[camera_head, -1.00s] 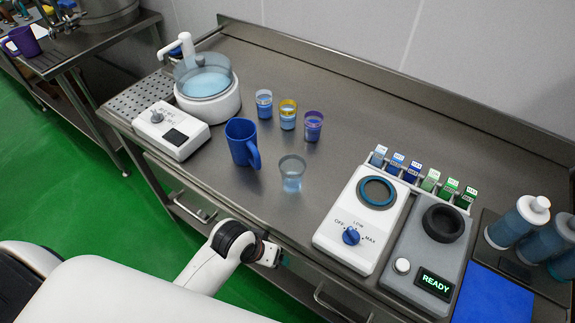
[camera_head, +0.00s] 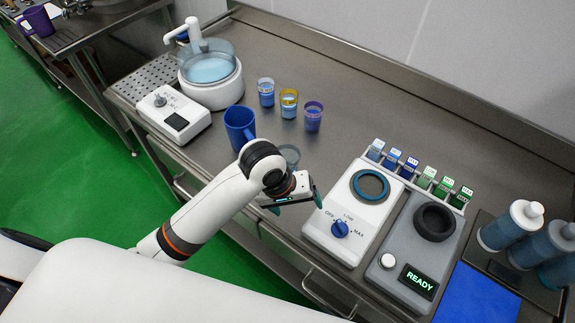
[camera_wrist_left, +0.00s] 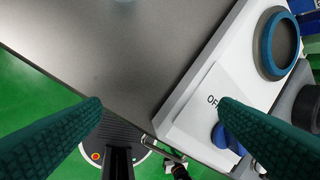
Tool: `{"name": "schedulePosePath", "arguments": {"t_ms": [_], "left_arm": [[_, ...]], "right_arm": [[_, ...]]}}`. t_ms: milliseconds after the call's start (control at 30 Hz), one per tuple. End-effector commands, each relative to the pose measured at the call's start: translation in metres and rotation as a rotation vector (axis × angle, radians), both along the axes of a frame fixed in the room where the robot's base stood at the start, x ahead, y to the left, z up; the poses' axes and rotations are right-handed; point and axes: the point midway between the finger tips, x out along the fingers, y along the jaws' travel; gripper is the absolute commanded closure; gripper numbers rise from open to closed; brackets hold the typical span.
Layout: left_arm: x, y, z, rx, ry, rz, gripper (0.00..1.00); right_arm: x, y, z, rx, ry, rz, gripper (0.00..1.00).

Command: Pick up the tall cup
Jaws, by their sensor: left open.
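A clear cup (camera_head: 290,153) with a bluish lower part stands on the steel counter, mostly hidden behind my left wrist. A blue mug (camera_head: 239,124) stands to its left, partly behind my arm. Three smaller cups stand behind: one pale-rimmed (camera_head: 266,92), one yellow-rimmed (camera_head: 288,104) and one purple-rimmed (camera_head: 312,117). Which is the tall cup is not marked. My left gripper (camera_head: 294,201) is open and empty near the counter's front edge, in front of the clear cup.
A white dial unit (camera_head: 351,211) with a blue ring stands just right of my left gripper. A grey unit reading READY (camera_head: 418,245), a bottle tray (camera_head: 496,270) and a blue mat (camera_head: 478,297) lie further right. A water basin (camera_head: 211,92) stands at the left. The counter's back middle is clear.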

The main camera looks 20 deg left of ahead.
Motion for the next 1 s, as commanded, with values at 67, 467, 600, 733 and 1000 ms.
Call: {"name": "schedulePosePath", "arguments": {"t_ms": [67, 467, 600, 733, 1000], "left_arm": [[0.023, 0.000, 0.014, 0.015, 0.046, 0.087, 0.16], [0.102, 0.048, 0.091, 0.170, 0.265, 0.754, 0.16], [0.110, 0.057, 0.102, 0.189, 0.284, 0.861, 0.16], [0.110, 0.059, 0.090, 0.194, 0.290, 0.880, 0.16], [0.111, 0.058, 0.046, 0.190, 0.288, 0.878, 0.16]], "right_arm": [[0.000, 0.000, 0.000, 0.000, 0.000, 0.000, 0.64], [0.001, -0.006, 0.001, -0.008, -0.002, 0.004, 0.64], [0.002, -0.009, 0.001, -0.010, -0.002, 0.005, 0.64], [0.002, -0.009, 0.005, -0.010, -0.002, 0.005, 0.64], [0.002, -0.008, 0.012, -0.010, -0.002, 0.005, 0.64]]}}
